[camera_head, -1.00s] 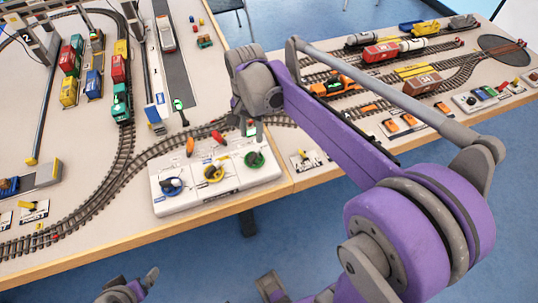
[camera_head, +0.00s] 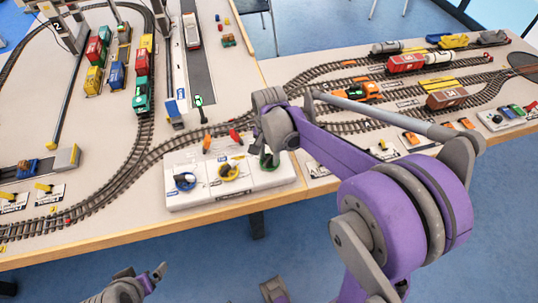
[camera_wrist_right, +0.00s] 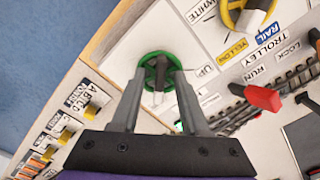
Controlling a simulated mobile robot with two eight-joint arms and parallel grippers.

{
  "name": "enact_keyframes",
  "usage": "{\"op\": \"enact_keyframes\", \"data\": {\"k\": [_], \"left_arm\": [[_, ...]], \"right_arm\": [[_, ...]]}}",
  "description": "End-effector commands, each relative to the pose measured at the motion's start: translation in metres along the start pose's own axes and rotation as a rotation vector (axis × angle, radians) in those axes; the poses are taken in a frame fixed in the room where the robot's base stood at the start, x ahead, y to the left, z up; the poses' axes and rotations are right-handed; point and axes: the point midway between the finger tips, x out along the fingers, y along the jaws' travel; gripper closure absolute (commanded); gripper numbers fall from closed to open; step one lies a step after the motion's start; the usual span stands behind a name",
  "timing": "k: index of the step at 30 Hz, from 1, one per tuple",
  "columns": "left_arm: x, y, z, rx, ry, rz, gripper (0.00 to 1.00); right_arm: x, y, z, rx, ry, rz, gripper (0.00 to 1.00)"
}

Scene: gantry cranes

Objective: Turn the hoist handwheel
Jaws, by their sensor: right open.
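A white control panel (camera_head: 215,198) at the table's front edge carries blue (camera_head: 185,181), yellow (camera_head: 229,172) and green (camera_head: 268,162) handwheels. The green handwheel also shows in the right wrist view (camera_wrist_right: 157,58), beside an "UP" label; I cannot read "hoist" on it. My right gripper (camera_head: 268,150) is over the green wheel and partly hides it in the head view. In the wrist view its open fingers (camera_wrist_right: 158,82) straddle the wheel's grey handle; I cannot tell whether they touch the wheel. My left gripper (camera_head: 145,273) is low at the left, away from the table; its jaw gap is unclear.
The yellow wheel (camera_wrist_right: 248,14) is nearby. Tracks, a green locomotive (camera_head: 140,96) and gantry cranes lie beyond. Open floor lies before the table.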

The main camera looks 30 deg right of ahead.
Motion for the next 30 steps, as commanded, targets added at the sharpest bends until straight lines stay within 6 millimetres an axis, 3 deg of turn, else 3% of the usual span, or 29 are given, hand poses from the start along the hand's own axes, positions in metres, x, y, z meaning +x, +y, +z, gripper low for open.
{"op": "enact_keyframes", "data": {"k": [3,9,11,23,30], "left_arm": [[-0.0001,0.0,0.0,0.0,0.0,0.0,0.0],[0.0,0.0,0.0,0.0,0.0,0.0,0.0],[0.0,0.0,0.0,0.0,0.0,0.0,0.0],[0.0001,0.0,0.0,0.0,0.0,0.0,0.0],[0.0008,0.0,0.0005,0.0,0.0,0.0,0.0]], "right_arm": [[-0.0002,0.0,0.0,0.0,0.0,0.0,0.57],[-0.0003,0.0,-0.0001,0.0,0.0,0.0,0.93],[-0.0004,0.0,-0.0001,0.0,0.0,0.0,1.0],[-0.0005,0.0001,-0.0001,-0.012,0.0,0.0,1.0],[-0.0003,0.0006,-0.0001,-0.103,0.0,0.0,1.0]]}}
